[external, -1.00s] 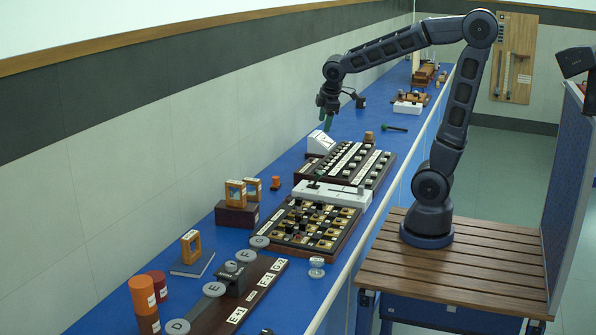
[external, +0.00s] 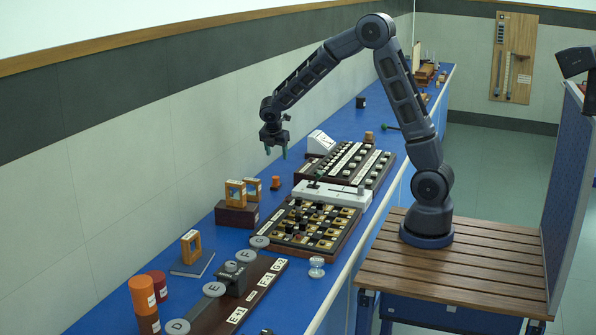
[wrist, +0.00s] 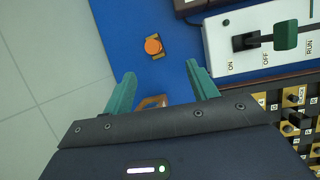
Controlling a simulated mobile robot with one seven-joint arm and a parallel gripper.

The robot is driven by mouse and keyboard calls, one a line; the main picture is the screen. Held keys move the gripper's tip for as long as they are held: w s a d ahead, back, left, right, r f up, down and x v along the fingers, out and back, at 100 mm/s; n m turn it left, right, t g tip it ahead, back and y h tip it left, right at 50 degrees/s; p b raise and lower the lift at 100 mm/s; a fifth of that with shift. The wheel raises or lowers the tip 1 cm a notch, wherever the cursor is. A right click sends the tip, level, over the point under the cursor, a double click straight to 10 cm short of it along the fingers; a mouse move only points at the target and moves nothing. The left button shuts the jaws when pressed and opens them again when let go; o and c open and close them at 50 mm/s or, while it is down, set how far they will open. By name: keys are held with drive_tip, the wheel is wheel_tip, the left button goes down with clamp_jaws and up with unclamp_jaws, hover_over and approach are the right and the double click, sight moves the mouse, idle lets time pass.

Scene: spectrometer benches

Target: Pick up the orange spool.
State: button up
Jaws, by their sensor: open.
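The orange spool (external: 275,183) is small and stands upright on the blue bench, between the wall and the white switch block. In the wrist view the orange spool (wrist: 153,46) shows its round top, ahead of the fingertips and roughly midway between them. My gripper (external: 276,152) hangs in the air above the spool, fingers pointing down. In the wrist view my gripper (wrist: 160,72) has its two green fingers wide apart with nothing between them.
A white ON/OFF switch block (wrist: 262,46) lies right of the spool. A keyed board (external: 315,225) lies to the right. The blue bench (wrist: 120,20) around the spool is clear.

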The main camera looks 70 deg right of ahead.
drive_tip(key=n, duration=0.2)
approach(275, 178)
drive_tip(key=x, duration=0.6)
drive_tip(key=shift+w+d, duration=0.2)
drive_tip(key=shift+w, duration=0.15)
drive_tip(key=shift+s+x, duration=0.15)
drive_tip(key=shift+x, duration=1.2)
drive_tip(key=shift+s+x, duration=0.2)
drive_tip(key=shift+x, duration=1.1)
drive_tip(key=c, duration=1.1)
